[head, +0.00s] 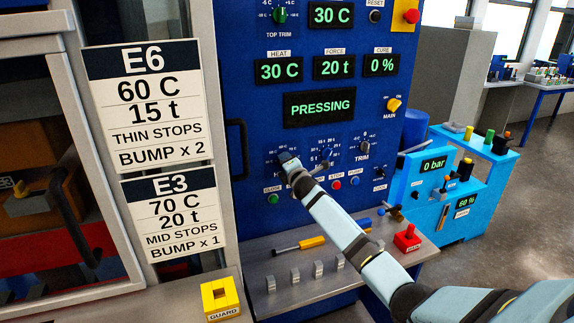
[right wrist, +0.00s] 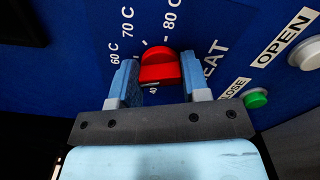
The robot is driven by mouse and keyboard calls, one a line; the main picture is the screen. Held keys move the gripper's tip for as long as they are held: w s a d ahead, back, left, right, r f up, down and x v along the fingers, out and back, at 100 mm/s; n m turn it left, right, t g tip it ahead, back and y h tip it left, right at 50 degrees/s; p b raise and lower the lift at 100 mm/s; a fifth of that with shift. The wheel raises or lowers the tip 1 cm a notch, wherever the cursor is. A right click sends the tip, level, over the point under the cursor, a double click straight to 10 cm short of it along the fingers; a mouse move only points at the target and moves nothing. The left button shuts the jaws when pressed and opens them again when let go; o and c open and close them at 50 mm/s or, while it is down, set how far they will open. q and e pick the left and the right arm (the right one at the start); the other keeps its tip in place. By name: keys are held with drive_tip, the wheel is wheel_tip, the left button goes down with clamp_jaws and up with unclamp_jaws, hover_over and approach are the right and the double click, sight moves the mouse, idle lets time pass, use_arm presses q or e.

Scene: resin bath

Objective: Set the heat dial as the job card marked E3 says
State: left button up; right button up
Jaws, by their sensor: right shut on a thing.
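The job card E3 (head: 172,215) hangs on the frame at the left in the head view and reads 70 C, 20 t, MID STOPS, BUMP x 1. The red heat dial (right wrist: 160,68) sits on the blue panel in the right wrist view, with marks around it including 60 C, 70 C and 80 C. My right gripper (head: 287,160) is shut on the dial, with one blue finger on each side of it. I cannot tell which mark the dial points at. The HEAT display (head: 279,70) reads 30 C. My left gripper is not in view.
The job card E6 (head: 147,105) hangs above E3. The FORCE display (head: 333,67) reads 20 t and the status screen (head: 319,107) reads PRESSING. The green CLOSE button (right wrist: 256,99) is close to the right finger. A grey shelf (head: 345,277) with tools lies below the panel.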

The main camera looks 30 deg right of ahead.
drive_tip(key=m, duration=1.2)
drive_tip(key=shift+f+m, duration=0.25)
drive_tip(key=shift+m, duration=0.15)
idle(0.3)
drive_tip(key=o, duration=0.9)
drive_tip(key=b+v, duration=0.1)
drive_tip(key=v, duration=1.3)
drive_tip(key=shift+b, duration=0.3)
drive_tip(key=shift+w, duration=0.1)
